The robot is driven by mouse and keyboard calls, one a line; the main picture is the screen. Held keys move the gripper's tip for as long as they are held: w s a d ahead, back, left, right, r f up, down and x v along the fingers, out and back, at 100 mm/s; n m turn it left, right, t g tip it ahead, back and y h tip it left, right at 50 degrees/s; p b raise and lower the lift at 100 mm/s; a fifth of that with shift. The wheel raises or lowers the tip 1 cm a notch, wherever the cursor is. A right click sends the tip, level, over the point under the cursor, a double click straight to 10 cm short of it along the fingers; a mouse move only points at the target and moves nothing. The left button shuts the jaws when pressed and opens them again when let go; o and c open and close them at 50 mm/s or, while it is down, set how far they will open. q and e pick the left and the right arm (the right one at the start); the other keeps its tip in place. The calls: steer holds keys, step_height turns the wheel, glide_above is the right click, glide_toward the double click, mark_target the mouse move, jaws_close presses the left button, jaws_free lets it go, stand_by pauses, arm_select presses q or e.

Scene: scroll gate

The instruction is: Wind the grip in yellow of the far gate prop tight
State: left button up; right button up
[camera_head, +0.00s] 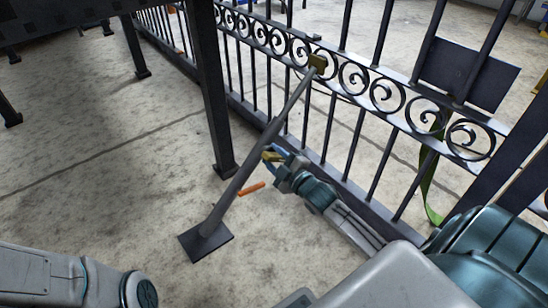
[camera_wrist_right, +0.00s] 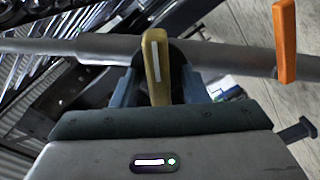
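A grey gate prop (camera_head: 240,180) slants from a square foot plate on the floor up to a brass-coloured bracket (camera_head: 317,63) on the gate. A yellow grip (camera_head: 271,156) sticks out beside the prop's middle, and an orange grip (camera_head: 251,188) sits lower down. My right gripper (camera_head: 277,154) is at the yellow grip. My left gripper is out of view.
The black iron gate (camera_head: 385,98) with scrollwork runs along the back and right. A dark post (camera_head: 211,90) stands just left of the prop. A green strap (camera_head: 428,180) hangs by the gate at right. The concrete floor (camera_head: 100,180) on the left is clear.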

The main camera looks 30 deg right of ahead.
steer(key=shift+s+d+r+p, duration=0.15)
steer(key=shift+s+p, duration=0.7)
steer(key=shift+p, duration=0.2)
steer(key=shift+s+p, duration=0.55)
steer(key=s+b, duration=0.6)
steer(key=s, duration=0.2)
steer(key=shift+d+b, duration=0.25)
steer(key=shift+b, duration=0.05)
steer(key=shift+c, duration=0.2)
